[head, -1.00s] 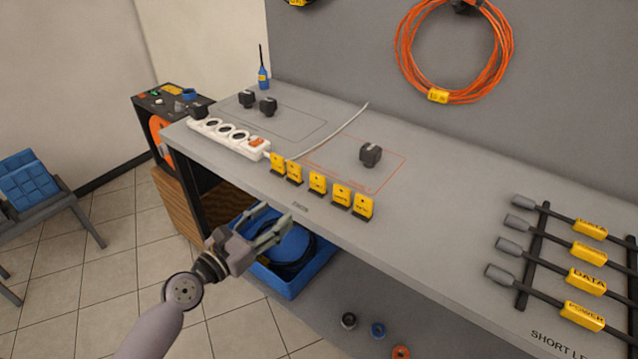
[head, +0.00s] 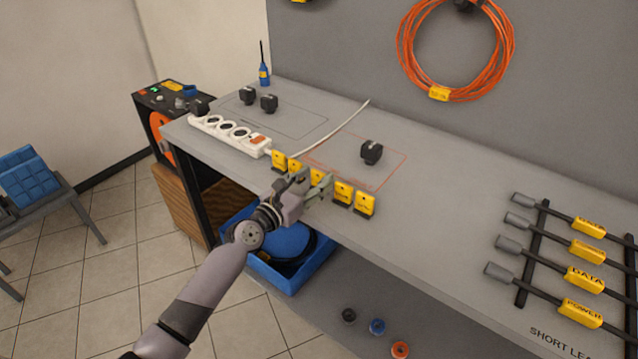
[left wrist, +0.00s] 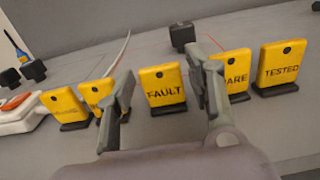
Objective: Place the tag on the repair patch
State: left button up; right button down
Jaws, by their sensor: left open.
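Several yellow tags stand upright in black bases in a row along the bench's front edge. In the left wrist view the FAULT tag (left wrist: 163,88) stands between the fingers of my left gripper (left wrist: 165,75), with visible gaps at both sides. The TESTED tag (left wrist: 279,64) and a partly covered tag ending in "ARE" (left wrist: 236,70) stand to its right. In the head view my left gripper (head: 311,184) is open at the row and partly hides the middle tags. A red-outlined area (head: 340,155), apparently the repair patch, lies just behind the row. My right gripper is not in view.
A black plug-like block (head: 371,152) stands inside the red outline. A white power strip (head: 230,133) and a pale cable (head: 335,130) lie nearby. Leads on a black rack (head: 531,252) occupy the right. The bench between the red outline and rack is clear.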

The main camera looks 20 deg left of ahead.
pick_arm(q)
jog(key=x, duration=0.2)
jog(key=shift+w+f, duration=0.1)
jog(key=shift+w, duration=0.3)
jog(key=shift+s, duration=0.1)
jog(key=shift+c, duration=0.5)
jog(key=c, duration=0.8)
